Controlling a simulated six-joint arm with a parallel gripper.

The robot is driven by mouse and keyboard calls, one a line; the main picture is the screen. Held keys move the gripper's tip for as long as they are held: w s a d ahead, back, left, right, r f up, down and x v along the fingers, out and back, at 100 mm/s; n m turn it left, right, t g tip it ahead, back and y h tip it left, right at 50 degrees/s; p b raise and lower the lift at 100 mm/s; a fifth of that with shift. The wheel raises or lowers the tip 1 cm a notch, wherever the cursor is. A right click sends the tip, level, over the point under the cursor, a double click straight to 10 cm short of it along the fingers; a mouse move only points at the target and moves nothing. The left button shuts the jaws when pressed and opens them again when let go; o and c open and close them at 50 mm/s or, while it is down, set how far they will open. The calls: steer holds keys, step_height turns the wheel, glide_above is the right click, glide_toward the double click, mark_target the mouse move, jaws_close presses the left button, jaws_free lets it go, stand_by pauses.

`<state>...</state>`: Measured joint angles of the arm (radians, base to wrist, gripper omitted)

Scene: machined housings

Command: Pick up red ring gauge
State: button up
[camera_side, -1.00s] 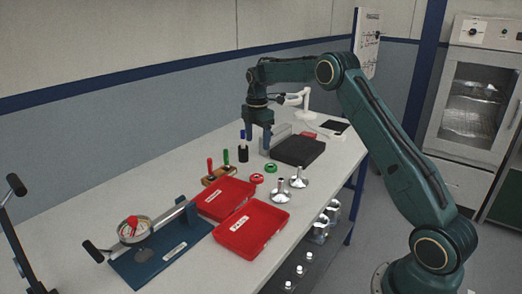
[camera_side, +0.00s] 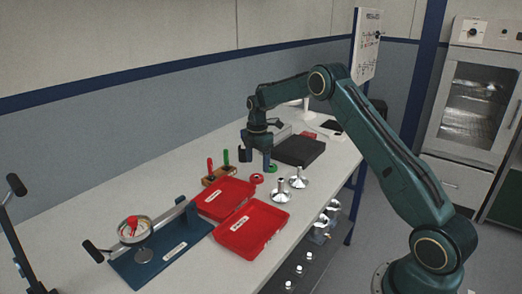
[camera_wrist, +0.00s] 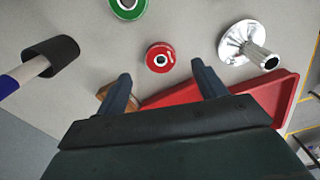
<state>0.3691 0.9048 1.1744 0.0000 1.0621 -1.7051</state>
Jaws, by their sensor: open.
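The red ring gauge (camera_side: 256,179) lies flat on the bench, between the wooden plug-gauge stand and the metal housings. In the wrist view the red ring gauge (camera_wrist: 160,57) is a red disc with a dark-centred hole, just beyond and between the fingertips. My gripper (camera_side: 256,163) is open and empty, above the bench and a little behind the red ring. In the wrist view my gripper's (camera_wrist: 160,78) two fingers are spread apart, with the red ring not between the pads. The green ring gauge (camera_side: 270,168) lies close by, partly behind a finger; it also shows in the wrist view (camera_wrist: 128,6).
Flanged metal housings (camera_side: 298,180) stand right of the ring. An open red case (camera_side: 252,229) lies in front. A wooden stand (camera_side: 217,177) with red and green handles is at left. A dark cup (camera_wrist: 52,57) with a blue-handled tool stands near the gripper. A black case (camera_side: 300,150) lies behind.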

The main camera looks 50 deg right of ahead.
steer(key=shift+f, duration=0.15)
steer(key=shift+a+f, duration=0.2)
steer(key=shift+f, duration=2.3)
steer(key=c, duration=1.1)
steer(key=shift+r, duration=0.1)
steer(key=shift+c, duration=0.2)
step_height(320, 180, up, 20)
